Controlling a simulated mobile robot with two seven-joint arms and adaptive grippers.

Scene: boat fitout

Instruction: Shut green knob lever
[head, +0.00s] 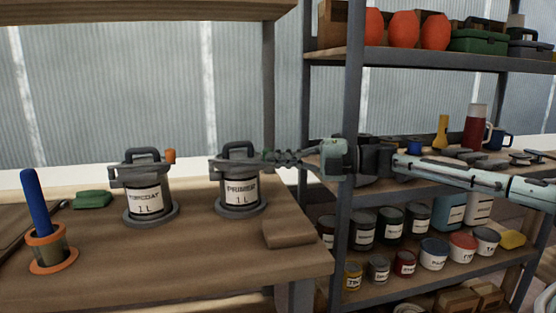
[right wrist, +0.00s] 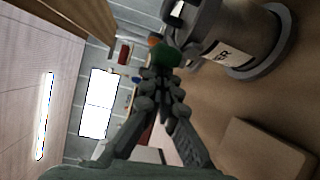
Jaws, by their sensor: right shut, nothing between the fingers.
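The grey PRIMER pot (head: 240,190) stands upright on the workbench, with a clamp lid and a dark handle on top. Its green knob (right wrist: 163,56) shows at the pot's lid edge in the right wrist view, just beyond my fingertips. In the head view my fingers cover the knob's place. My right gripper (head: 268,157) reaches in from the right at lid height, its fingers together and empty; it also shows in the right wrist view (right wrist: 158,76). The tips are at or very near the knob; I cannot tell if they touch. My left gripper is out of view.
The TOPCOAT pot (head: 146,200) with an orange knob (head: 169,156) stands to the left. A brown block (head: 288,233) lies in front of the PRIMER pot. A green cloth (head: 92,200) and a blue-handled tool (head: 37,203) are further left. A shelf post (head: 350,110) stands near my right arm.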

